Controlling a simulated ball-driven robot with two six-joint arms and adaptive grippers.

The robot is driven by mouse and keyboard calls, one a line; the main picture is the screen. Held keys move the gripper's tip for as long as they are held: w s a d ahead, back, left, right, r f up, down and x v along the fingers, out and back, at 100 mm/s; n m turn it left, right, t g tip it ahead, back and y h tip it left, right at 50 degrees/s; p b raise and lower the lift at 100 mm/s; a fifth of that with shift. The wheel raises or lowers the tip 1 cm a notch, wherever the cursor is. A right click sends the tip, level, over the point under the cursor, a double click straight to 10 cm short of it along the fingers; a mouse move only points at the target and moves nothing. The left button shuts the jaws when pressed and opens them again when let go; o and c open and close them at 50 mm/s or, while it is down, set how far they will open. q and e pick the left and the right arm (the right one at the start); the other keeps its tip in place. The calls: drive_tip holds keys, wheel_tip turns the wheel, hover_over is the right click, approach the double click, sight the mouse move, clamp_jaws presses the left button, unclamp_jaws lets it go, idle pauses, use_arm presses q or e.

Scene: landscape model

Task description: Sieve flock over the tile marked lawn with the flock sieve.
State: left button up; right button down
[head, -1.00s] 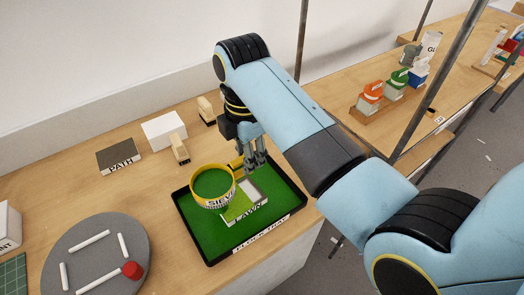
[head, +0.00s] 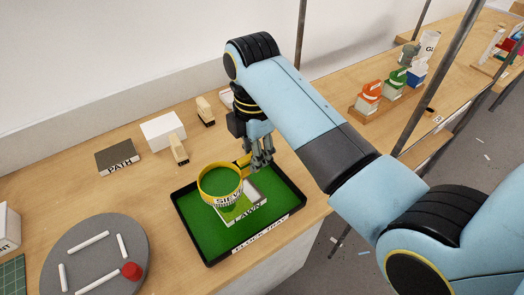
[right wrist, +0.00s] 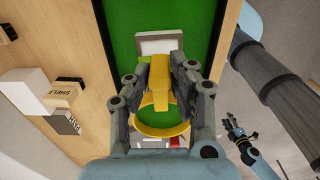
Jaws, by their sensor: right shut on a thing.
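The flock sieve (head: 221,196), a yellow-rimmed cup with green flock inside, is over the left part of the tile marked lawn (head: 247,214). The tile lies in the black-rimmed flock tray (head: 290,190) with a green floor. The tile's top is partly green and partly pale; the sieve hides some of it. My right gripper (head: 262,163) is shut on the sieve's yellow handle, which shows between the fingers in the right wrist view (right wrist: 160,78). A small dark gripper, likely my left (right wrist: 238,130), shows there; its jaws are too small to judge.
The path tile (head: 120,157), a white block (head: 163,130) and wooden blocks (head: 178,150) stand behind the tray. A grey round plate (head: 95,245) with white sticks and a red knob (head: 131,270) is at front left. A rack of coloured pots (head: 385,92) stands at right.

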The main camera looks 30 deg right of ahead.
drive_tip(key=shift+s+d, duration=0.15)
drive_tip(key=shift+d, duration=0.35)
drive_tip(key=shift+s+d, duration=0.15)
drive_tip(key=shift+d, duration=0.35)
drive_tip(key=shift+a, duration=0.1)
drive_tip(key=shift+w+a+r, duration=0.2)
drive_tip(key=shift+a+r, duration=0.35)
drive_tip(key=shift+r, duration=0.25)
drive_tip(key=shift+w+a+r, duration=0.15)
drive_tip(key=shift+a+r, duration=0.35)
drive_tip(key=shift+r, duration=0.25)
